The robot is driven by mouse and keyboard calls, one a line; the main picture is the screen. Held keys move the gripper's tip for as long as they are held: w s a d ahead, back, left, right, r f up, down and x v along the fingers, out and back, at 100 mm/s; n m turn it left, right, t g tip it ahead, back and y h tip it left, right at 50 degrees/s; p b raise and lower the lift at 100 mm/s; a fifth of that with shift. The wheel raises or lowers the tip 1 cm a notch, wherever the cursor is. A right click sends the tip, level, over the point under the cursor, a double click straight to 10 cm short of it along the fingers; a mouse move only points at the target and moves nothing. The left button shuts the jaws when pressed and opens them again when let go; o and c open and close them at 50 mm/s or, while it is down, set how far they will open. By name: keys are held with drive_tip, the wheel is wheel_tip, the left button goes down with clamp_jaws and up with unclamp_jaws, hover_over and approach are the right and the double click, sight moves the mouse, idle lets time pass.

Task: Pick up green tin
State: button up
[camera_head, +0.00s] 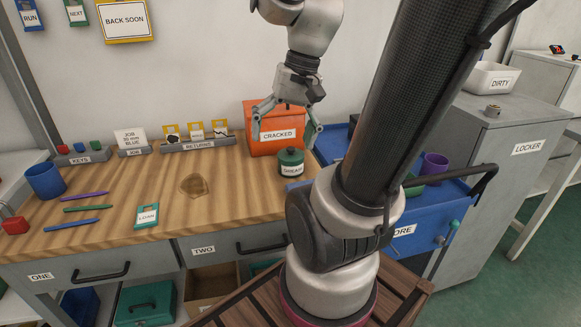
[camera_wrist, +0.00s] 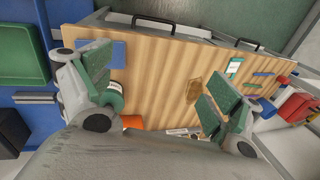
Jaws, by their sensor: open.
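The green tin (camera_head: 291,165) stands upright on the wooden worktop, with a dark lid and a white label that is hard to read. It is just in front of the orange CRACKED box (camera_head: 276,115). My gripper (camera_head: 284,138) is open and empty, its fingers pointing down above and behind the tin, in front of the orange box. In the wrist view my gripper (camera_wrist: 155,88) has its fingers wide apart. The tin (camera_wrist: 116,98) shows there beside the left finger, partly hidden by it.
The wooden worktop (camera_head: 110,190) holds a blue cup (camera_head: 45,181), pens, a green-framed card (camera_head: 147,216) and a brown stain (camera_head: 194,185). The RETURNS rack (camera_head: 198,143) stands at the back. A blue cart (camera_head: 455,190) with a purple cup (camera_head: 434,164) is at right. The worktop left of the tin is clear.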

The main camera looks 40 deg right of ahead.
drive_tip(key=w+d+f+m+y, duration=0.4)
drive_tip(key=f+m, duration=0.1)
drive_tip(key=m, duration=0.2)
drive_tip(key=m+t+y, duration=0.2)
drive_tip(key=m+t, duration=0.6)
drive_tip(key=m, duration=0.6)
approach(296, 156)
drive_tip(key=w+f, duration=0.1)
drive_tip(key=w+a+f, duration=0.1)
drive_tip(key=w, duration=0.1)
drive_tip(key=shift+w+a+f, duration=0.2)
drive_tip(key=shift+w+f, duration=0.1)
drive_tip(key=shift+f, duration=0.1)
drive_tip(key=shift+w+f+m+t+y, duration=0.2)
drive_tip(key=shift+m+t+y, duration=0.1)
drive_tip(key=x, duration=0.7)
drive_tip(key=shift+a, duration=0.25)
drive_tip(key=c, duration=1.1)
